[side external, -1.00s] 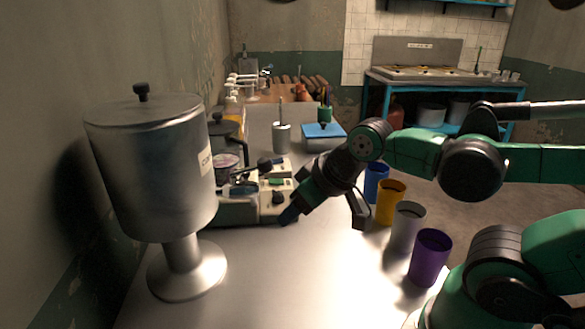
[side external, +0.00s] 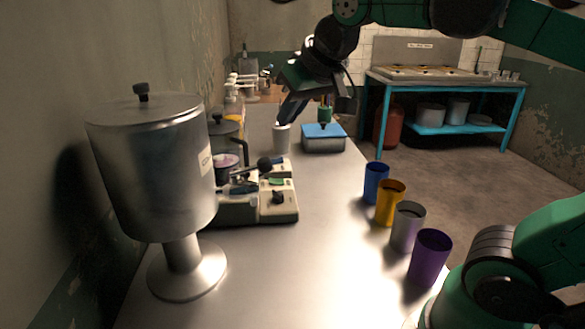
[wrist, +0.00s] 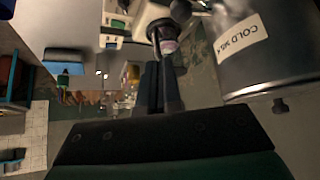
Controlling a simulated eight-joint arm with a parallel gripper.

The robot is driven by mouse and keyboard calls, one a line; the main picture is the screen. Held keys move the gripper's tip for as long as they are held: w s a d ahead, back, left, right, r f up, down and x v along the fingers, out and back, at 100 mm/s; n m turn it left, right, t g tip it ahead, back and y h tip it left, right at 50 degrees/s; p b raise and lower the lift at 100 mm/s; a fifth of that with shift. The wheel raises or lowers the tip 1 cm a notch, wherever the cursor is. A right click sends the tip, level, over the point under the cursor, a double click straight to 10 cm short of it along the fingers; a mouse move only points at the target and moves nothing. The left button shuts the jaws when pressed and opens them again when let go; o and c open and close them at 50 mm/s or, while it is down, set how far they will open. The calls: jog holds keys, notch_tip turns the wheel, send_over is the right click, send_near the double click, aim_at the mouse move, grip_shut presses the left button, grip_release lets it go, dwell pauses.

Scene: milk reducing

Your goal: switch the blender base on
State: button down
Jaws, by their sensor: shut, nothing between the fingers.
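The blender base (side external: 284,208) is a cream-and-grey block with a dark knob (side external: 278,197) on its front and a green patch above it. It stands on the steel counter (side external: 290,270), right of the large metal container. I cannot read the knob's setting. Part of a cream body, likely the base, shows at the top of the wrist view (wrist: 115,22). My gripper (side external: 284,122) is shut and empty, raised well above and behind the base in the side view, apart from it. Its dark fingers also show in the wrist view (wrist: 159,88).
A tall metal container (side external: 150,170) labelled "COLD" stands at the left. Several coloured cups, with a purple one (side external: 429,262) nearest, line the right edge. The front counter is clear.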

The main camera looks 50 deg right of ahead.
jog(key=w+d+f+m+h, duration=0.1)
jog(key=w+d+m+h, duration=0.3)
jog(key=w+d+m, duration=0.55)
notch_tip(320, 180, down, 11)
jog(key=w+d+n, duration=0.1)
jog(key=n, duration=0.1)
jog(key=shift+w+d, duration=0.15)
send_over(274, 187)
jog(key=f, duration=0.6)
jog(key=shift+s+d+f, duration=0.3)
jog(key=shift+f, duration=0.05)
jog(key=shift+w+a+f, duration=0.1)
jog(key=shift+f, duration=0.55)
jog(key=shift+w+a+f, duration=0.1)
jog(key=shift+f, duration=1.3)
